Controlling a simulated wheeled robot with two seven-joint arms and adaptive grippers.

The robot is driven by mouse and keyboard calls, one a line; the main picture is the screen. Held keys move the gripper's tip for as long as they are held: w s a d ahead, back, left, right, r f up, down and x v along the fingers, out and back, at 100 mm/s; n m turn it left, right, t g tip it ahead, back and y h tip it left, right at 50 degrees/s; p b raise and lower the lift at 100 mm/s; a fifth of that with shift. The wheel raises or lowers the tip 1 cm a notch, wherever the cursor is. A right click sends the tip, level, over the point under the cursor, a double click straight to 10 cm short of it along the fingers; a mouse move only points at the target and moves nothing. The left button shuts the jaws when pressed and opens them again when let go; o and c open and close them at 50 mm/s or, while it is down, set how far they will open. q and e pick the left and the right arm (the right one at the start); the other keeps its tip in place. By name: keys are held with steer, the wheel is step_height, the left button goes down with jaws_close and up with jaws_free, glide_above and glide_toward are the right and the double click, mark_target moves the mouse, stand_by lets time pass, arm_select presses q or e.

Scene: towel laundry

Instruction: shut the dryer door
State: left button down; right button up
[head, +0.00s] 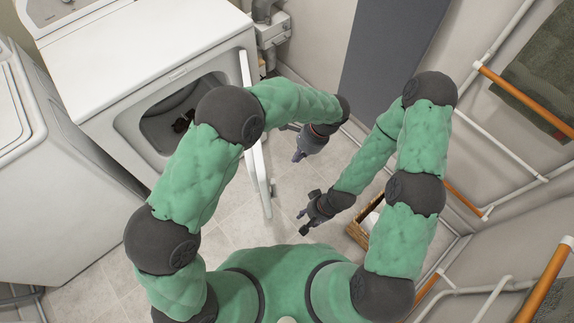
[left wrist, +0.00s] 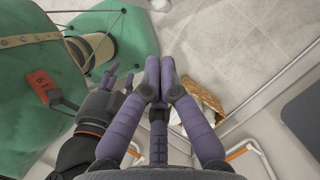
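The white dryer (head: 125,62) stands at the back left in the head view, its opening (head: 128,122) uncovered. Its door (head: 256,172) is wide open and seen nearly edge-on, projecting from the dryer's right side. My left arm crosses above the door and hides part of it. My left gripper (head: 301,155) is to the right of the door, apart from it. In the left wrist view its fingers (left wrist: 159,75) are drawn together with nothing seen between them. My right gripper (head: 304,222) is open and empty, lower and right of the door; it also shows in the left wrist view (left wrist: 118,82).
A dark item (head: 183,121) lies inside the dryer. Another white appliance (head: 50,190) stands at the left. A wicker basket (head: 357,234) is on the floor beneath my right arm. A drying rack with orange bars (head: 525,101) and a dark towel (head: 541,75) lines the right wall.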

arm_select(q)
steer(key=a+f+b, duration=0.1)
steer(key=a+f, duration=0.1)
steer(key=f, duration=0.1)
steer(key=a+f+b, duration=0.2)
steer(key=a+f, duration=0.1)
steer(key=s+a+f+b, duration=0.1)
steer(key=a+f, duration=0.1)
steer(key=shift+a+f, duration=0.35)
steer(key=shift+f, duration=0.05)
arm_select(e)
step_height(320, 180, down, 4)
steer(key=shift+f, duration=0.25)
